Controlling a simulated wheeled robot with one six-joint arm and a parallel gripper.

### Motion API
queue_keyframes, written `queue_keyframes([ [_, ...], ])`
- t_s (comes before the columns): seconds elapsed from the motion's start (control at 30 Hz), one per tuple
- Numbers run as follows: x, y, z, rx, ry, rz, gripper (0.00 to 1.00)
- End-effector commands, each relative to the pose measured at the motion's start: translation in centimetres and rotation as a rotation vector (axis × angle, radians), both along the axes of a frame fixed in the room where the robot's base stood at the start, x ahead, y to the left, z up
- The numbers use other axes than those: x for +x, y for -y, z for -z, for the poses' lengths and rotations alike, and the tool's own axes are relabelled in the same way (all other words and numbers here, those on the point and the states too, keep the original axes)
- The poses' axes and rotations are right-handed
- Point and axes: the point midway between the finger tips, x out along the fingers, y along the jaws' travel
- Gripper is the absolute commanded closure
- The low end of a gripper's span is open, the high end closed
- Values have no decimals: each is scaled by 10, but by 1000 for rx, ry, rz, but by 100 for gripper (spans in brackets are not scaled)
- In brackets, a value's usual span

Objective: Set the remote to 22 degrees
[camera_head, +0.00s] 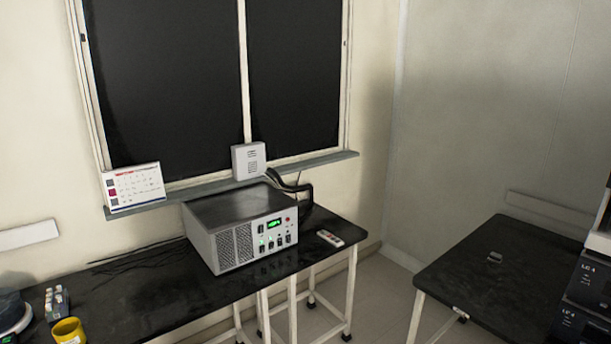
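A small white remote (330,238) with coloured buttons lies flat on the black table top (165,300), near its right end. It is just right of a grey metal box unit. The remote's display and button labels are too small to read. Nothing covers the remote. My gripper is not in view.
The grey unit (239,229) has a green display, with dark cables behind it. A yellow cup (69,331) stands at lower left. A calendar (133,188) and white box (249,160) are by the window sill. A second black table (485,285) is at right, with floor between.

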Motion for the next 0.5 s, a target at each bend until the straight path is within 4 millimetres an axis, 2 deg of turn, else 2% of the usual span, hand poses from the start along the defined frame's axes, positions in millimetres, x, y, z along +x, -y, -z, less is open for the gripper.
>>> queue_keyframes([
  [0.03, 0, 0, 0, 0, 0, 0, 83],
  [0.23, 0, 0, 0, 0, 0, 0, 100],
  [0.5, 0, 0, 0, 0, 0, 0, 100],
])
